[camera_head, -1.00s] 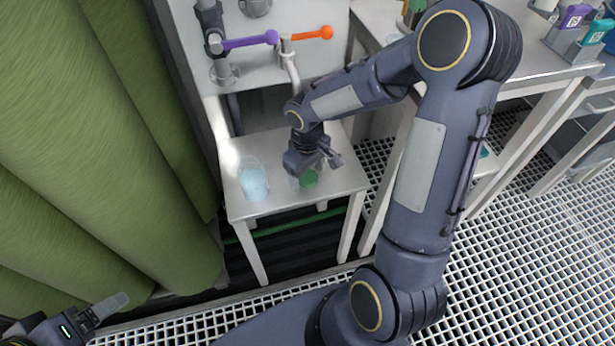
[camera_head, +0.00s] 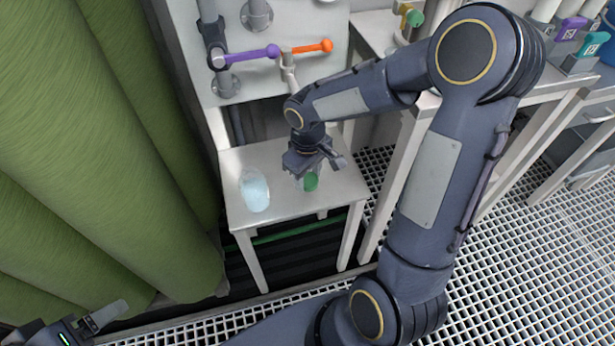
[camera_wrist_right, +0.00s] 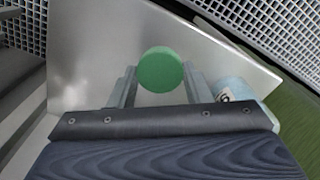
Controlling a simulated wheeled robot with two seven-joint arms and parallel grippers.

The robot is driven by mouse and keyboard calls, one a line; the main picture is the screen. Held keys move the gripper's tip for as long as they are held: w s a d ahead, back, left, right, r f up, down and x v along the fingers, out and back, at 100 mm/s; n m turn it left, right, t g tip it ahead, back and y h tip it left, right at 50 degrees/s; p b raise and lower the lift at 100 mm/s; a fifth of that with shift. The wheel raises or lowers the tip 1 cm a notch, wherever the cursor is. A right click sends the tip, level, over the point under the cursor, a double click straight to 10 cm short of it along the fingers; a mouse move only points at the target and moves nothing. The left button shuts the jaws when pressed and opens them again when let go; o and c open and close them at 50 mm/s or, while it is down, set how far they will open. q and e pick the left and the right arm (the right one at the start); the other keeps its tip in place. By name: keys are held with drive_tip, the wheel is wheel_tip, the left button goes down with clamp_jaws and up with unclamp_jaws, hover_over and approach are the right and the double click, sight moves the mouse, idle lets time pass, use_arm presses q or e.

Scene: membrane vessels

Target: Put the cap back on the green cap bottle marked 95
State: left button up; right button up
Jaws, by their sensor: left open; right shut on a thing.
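A clear bottle with pale blue liquid (camera_head: 255,192) stands on the small white table; its top looks uncovered. It also shows in the right wrist view (camera_wrist_right: 232,88), partly hidden behind my gripper, with part of a dark-marked label that I cannot fully read. My right gripper (camera_head: 316,168) is to the right of the bottle, above the table, shut on a round green cap (camera_head: 311,182). In the right wrist view the cap (camera_wrist_right: 160,70) sits between the two fingertips. My left gripper (camera_head: 102,316) is open and empty at the lower left, far from the table.
The small table (camera_head: 280,212) has clear surface around the bottle. Behind it is a panel with a purple-handled valve (camera_head: 252,55) and an orange-handled valve (camera_head: 310,47). A green curtain (camera_head: 95,150) hangs at the left. A workbench with labelled holders (camera_head: 575,30) is at the right.

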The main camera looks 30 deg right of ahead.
use_arm(q)
wheel_tip(320, 180, up, 3)
drive_tip(key=p, duration=0.2)
drive_tip(key=shift+p, duration=0.3)
use_arm(e)
drive_tip(key=s+a+r, duration=0.5)
drive_tip(key=s+r, duration=0.4)
drive_tip(key=s, duration=0.3)
drive_tip(key=shift+a, duration=0.35)
